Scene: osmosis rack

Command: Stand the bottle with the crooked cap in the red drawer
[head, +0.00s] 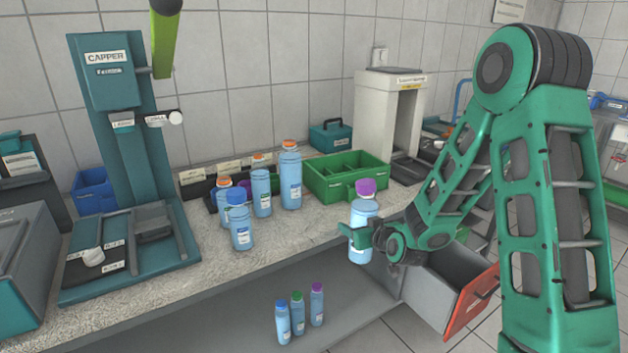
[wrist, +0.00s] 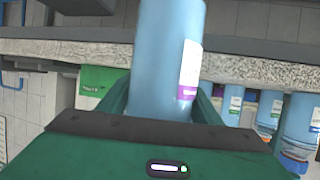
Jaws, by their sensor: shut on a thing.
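My gripper (head: 361,236) is shut on a light blue bottle with a purple cap (head: 362,209), in front of the counter's edge. The bottle is about upright. I cannot tell surely whether its cap sits crooked. In the wrist view the same bottle (wrist: 168,55) stands between the fingers of my gripper (wrist: 165,105); its cap is out of that view. The red drawer (head: 470,300), grey-sided with a red front, is pulled open below the counter, to the right of and lower than the held bottle. My arm hides part of it, and its inside shows only partly.
Several blue bottles with orange or blue caps (head: 240,230) stand on the counter (head: 290,243). A green divided crate (head: 345,178) is behind the held bottle. Several small capped bottles (head: 298,315) stand on the shelf below. The capper (head: 120,170) is at left.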

